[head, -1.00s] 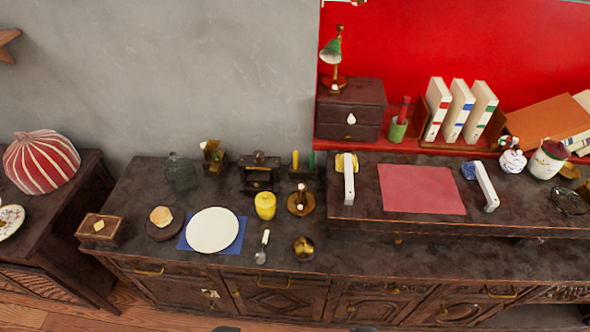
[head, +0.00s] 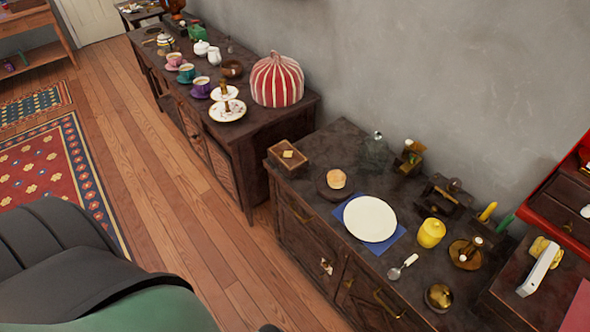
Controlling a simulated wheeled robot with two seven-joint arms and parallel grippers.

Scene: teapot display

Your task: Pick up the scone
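A round golden-brown bun that looks like the scone (head: 336,179) sits on a small round dark plate (head: 325,189) on the dark sideboard (head: 345,135). It is in the middle of the head view, near the sideboard's left end. It is uncovered and nothing touches it from above. Neither of my grippers can be made out in the head view.
A white plate (head: 370,218) on a blue napkin (head: 399,233) lies right of the scone. A small wooden box (head: 287,155) stands left, a glass bottle (head: 376,150) behind. A yellow jar (head: 431,233) and spoon (head: 402,267) are further right. Wooden floor (head: 190,190) is open at left.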

